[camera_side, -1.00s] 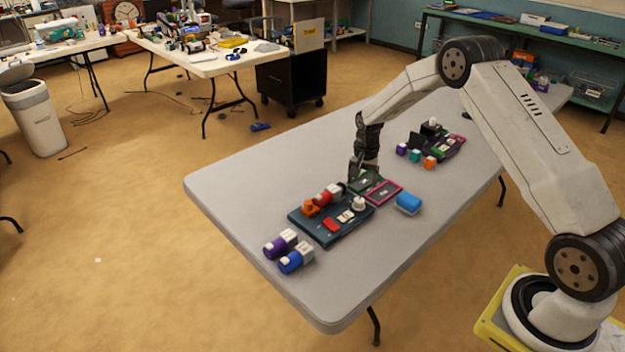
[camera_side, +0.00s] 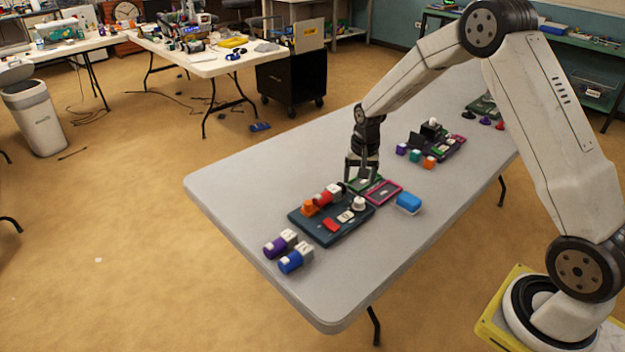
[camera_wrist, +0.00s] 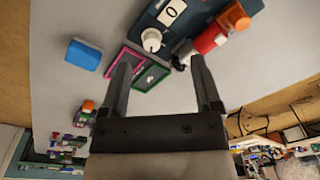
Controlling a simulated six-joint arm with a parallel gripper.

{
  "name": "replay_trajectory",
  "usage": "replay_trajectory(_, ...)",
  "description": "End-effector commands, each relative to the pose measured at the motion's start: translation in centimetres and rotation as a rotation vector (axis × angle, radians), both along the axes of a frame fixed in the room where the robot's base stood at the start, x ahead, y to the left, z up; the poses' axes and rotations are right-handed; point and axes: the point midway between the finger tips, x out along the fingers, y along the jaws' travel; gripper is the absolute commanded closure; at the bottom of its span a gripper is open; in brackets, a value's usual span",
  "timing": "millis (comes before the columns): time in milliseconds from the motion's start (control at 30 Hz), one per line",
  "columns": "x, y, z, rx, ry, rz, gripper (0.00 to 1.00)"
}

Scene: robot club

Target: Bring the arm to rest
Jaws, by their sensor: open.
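My gripper (camera_side: 362,172) is open and empty, fingers pointing down above the table, close over the green-framed panel (camera_side: 366,184).
A dark board (camera_side: 331,227) with a red cylinder, orange part and white knob lies left of my gripper. A blue block (camera_side: 409,202) sits to the right. Purple (camera_side: 281,243) and blue (camera_side: 296,258) cylinders lie near the front left. Another board with small cubes (camera_side: 440,143) is farther back.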

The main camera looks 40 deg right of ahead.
Motion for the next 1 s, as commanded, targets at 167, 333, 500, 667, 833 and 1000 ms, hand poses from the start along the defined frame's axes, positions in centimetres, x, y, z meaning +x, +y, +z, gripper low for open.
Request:
replay_trajectory(167, -2.9, 3.2, 2.6, -0.018, -0.031, 0.149, 0.19)
replay_trajectory(333, -6.2, 5.9, 4.4, -0.037, -0.060, 0.290, 0.19)
replay_trajectory(500, -9.9, 8.3, 5.8, -0.056, -0.089, 0.430, 0.19)
replay_trajectory(667, -13.7, 10.2, 6.6, -0.076, -0.115, 0.560, 0.19)
replay_trajectory(833, -17.2, 11.6, 6.9, -0.094, -0.139, 0.676, 0.19)
replay_trajectory(1000, -19.3, 12.3, 6.9, -0.104, -0.151, 0.740, 0.19)
